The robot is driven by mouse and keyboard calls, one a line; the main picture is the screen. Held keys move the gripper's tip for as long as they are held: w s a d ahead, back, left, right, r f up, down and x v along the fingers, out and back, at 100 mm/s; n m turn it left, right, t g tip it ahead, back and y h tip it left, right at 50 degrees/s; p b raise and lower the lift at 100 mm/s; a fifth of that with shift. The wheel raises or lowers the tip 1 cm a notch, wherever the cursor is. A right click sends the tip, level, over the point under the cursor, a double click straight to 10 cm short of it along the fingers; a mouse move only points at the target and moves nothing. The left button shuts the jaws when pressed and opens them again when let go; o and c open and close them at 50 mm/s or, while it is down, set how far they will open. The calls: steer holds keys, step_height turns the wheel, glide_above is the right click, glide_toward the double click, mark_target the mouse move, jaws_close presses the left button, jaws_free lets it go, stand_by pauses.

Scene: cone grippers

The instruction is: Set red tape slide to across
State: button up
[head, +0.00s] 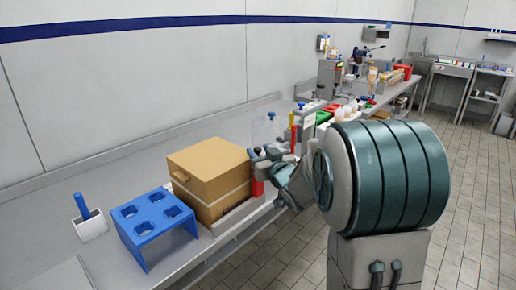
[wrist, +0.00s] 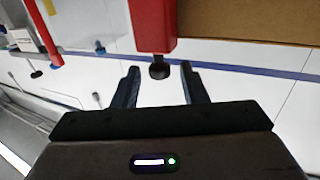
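The red tape slide, as far as I can tell, is the upright red part (wrist: 153,25) at the top middle of the wrist view, with a black knob (wrist: 159,68) at its lower end. A red part (head: 257,187) also shows in the head view, below my gripper (head: 262,164) and beside the cardboard box (head: 205,205). In the wrist view my gripper (wrist: 160,82) is open. Its two dark fingers stand left and right of the black knob, with a gap visible on both sides. My arm hides part of the area in the head view.
The cardboard box stands directly left of the red part. Bottles and red and green bins (head: 323,117) crowd the bench behind my arm.

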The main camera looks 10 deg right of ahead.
steer(key=shift+x, duration=1.15)
